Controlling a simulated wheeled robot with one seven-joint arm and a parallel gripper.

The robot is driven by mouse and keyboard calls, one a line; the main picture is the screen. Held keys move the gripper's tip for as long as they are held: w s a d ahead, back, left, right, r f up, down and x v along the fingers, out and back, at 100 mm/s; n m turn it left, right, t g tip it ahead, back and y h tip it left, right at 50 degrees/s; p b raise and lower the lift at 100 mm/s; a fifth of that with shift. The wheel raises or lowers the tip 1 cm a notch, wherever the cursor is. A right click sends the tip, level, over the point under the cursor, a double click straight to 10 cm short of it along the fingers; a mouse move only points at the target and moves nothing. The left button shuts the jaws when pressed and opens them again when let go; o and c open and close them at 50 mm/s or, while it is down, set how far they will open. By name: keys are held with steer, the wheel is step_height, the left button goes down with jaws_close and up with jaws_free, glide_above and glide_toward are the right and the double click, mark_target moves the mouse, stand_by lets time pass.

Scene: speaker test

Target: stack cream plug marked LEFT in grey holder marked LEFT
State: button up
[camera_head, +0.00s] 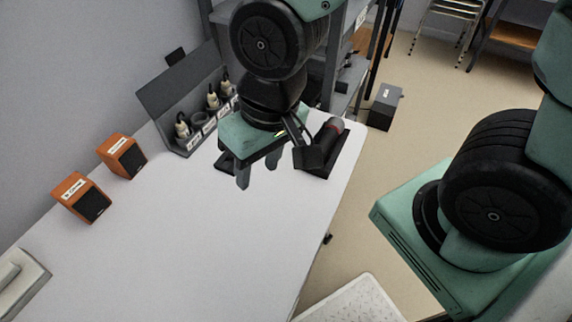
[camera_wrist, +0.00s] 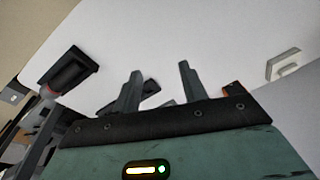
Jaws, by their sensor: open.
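Several cream plugs stand in a grey holder rack (camera_head: 185,150) at the back of the white table. One cream plug (camera_head: 182,127) is at its left end, and another cream plug (camera_head: 212,98) is farther right. Small white labels sit on the rack front, but I cannot read which says LEFT. My gripper (camera_head: 258,172) is open and empty, pointing down above the table, in front and right of the rack. In the wrist view its two fingers (camera_wrist: 160,72) stand apart with nothing held. My arm hides part of the rack's right end.
Two orange speakers (camera_head: 82,197) (camera_head: 121,155) stand along the left wall. A microphone with a red band (camera_head: 335,129) lies in a black tray (camera_head: 350,152) by the right edge. A dark flat object (camera_head: 227,161) lies near my gripper.

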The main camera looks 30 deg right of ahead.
steer(key=s+d+r+n+g+h, duration=0.1)
steer(key=s+d+r+n, duration=0.1)
steer(key=s+r+n, duration=0.1)
steer(key=shift+s+n, duration=0.8)
steer(key=shift+s, duration=0.1)
step_height(320, 180, up, 4)
steer(key=p, duration=0.4)
steer(key=shift+r, duration=0.1)
